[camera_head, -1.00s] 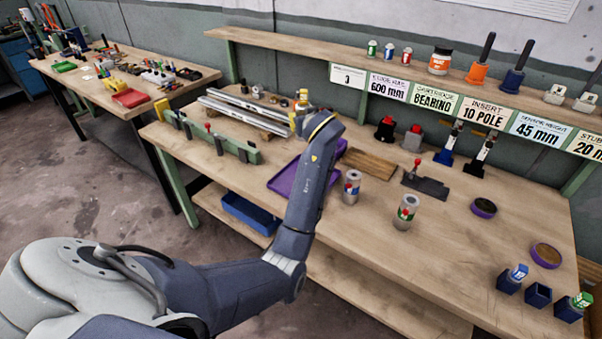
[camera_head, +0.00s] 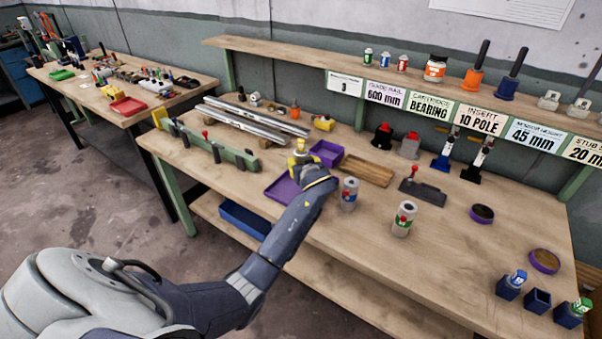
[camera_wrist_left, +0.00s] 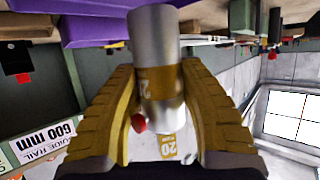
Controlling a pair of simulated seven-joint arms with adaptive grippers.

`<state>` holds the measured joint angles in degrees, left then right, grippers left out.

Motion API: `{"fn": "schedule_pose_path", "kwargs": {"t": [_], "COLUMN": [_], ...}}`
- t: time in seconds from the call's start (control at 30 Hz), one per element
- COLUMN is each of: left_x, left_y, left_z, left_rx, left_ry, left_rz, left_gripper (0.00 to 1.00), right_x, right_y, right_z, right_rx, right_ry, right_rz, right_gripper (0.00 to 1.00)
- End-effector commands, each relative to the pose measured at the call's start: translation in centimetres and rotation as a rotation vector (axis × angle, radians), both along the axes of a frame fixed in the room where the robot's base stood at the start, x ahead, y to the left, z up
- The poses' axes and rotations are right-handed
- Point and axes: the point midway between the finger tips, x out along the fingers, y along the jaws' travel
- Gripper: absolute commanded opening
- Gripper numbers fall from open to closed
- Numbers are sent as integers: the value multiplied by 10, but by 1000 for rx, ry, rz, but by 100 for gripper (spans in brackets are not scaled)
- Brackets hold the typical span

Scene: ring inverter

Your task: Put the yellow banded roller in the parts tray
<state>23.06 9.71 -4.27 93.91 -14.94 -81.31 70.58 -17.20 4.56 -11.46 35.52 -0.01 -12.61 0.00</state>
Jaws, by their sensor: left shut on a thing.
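My left gripper (camera_wrist_left: 155,105) is shut on the yellow banded roller (camera_wrist_left: 155,45), a silver cylinder with a yellow band and a "20" label, between its two yellow fingers. In the head view my left gripper (camera_head: 301,152) is over the bench beside the purple trays, and my wrist hides most of what it holds. A shallow purple tray (camera_head: 278,190) lies left of my wrist, partly covered by it. A deeper purple bin (camera_head: 327,147) stands just behind the gripper. Which one is the parts tray I cannot tell. A purple surface (camera_wrist_left: 95,30) shows close to the roller in the wrist view. My right gripper is not in view.
Guide rails (camera_head: 250,122) and a green fixture (camera_head: 215,145) lie left. A wooden tray (camera_head: 368,169) is behind.

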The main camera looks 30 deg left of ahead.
Motion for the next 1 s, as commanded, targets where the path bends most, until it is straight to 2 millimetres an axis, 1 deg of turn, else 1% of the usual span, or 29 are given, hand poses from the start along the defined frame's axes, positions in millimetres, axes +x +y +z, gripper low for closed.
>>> {"fn": "schedule_pose_path", "kwargs": {"t": [0.2,0.33,0.43,0.87,0.9,1.0], "left_x": [0,0,0,0,0,0], "left_y": [1,1,0,0,0,0], "left_z": [-23,-35,-39,-42,-44,-44], "left_rx": [4,3,3,1,0,1], "left_ry": [0,-1,-1,-2,1,1], "left_rz": [0,1,0,0,0,0], "left_gripper": [0,0,0,0,44,56], "right_x": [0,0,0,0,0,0], "right_y": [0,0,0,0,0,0], "right_z": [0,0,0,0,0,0], "right_rx": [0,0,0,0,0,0], "right_ry": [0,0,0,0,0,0], "right_rz": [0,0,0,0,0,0], "right_gripper": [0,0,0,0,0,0]}}
